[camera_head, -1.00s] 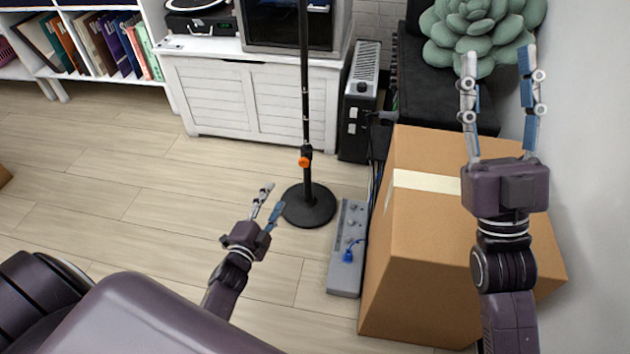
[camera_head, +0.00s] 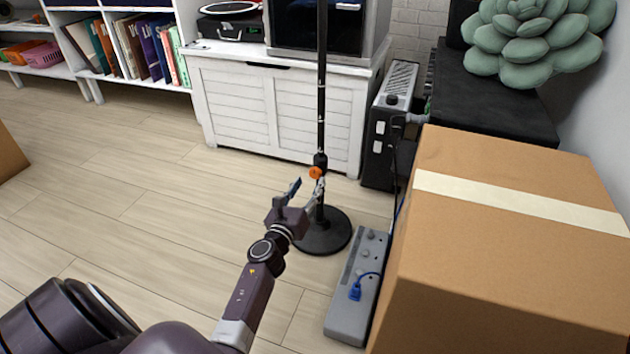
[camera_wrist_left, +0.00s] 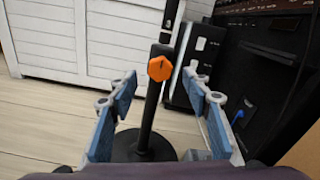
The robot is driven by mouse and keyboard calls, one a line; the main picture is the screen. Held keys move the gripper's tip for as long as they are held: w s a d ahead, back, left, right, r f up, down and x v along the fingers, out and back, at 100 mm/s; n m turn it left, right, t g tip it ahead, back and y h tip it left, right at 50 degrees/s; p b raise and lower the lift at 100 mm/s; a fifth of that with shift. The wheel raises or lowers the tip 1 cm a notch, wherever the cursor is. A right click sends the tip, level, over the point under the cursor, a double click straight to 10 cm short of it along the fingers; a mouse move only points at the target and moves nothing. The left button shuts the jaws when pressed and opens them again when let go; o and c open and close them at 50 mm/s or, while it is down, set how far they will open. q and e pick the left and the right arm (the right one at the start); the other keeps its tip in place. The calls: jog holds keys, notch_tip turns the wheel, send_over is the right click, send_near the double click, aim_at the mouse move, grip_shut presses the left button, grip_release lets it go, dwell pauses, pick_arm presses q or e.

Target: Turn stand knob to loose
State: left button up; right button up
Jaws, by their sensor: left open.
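The stand is a thin black pole (camera_head: 321,100) on a round black base (camera_head: 323,238). Its orange knob (camera_head: 315,172) sits on a black collar low on the pole. My left gripper (camera_head: 307,183) is just in front of the pole, its fingertips close to the knob. In the left wrist view the orange knob (camera_wrist_left: 160,68) shows above and between the two blue-padded fingers (camera_wrist_left: 165,85), which are spread apart and empty. I cannot tell that any finger touches the knob. My right gripper is out of view.
A large taped cardboard box (camera_head: 500,255) stands at the right. A grey power strip (camera_head: 352,310) with a blue plug lies between the box and the stand. A white cabinet (camera_head: 270,112) is behind. The floor (camera_head: 130,190) at left is clear.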

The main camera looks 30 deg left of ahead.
aim_at(314, 175)
pick_arm(q)
jog(key=shift+b+x, duration=0.4)
jog(key=shift+x, duration=1.75)
jog(key=shift+c, duration=0.7)
jog(key=c, duration=1)
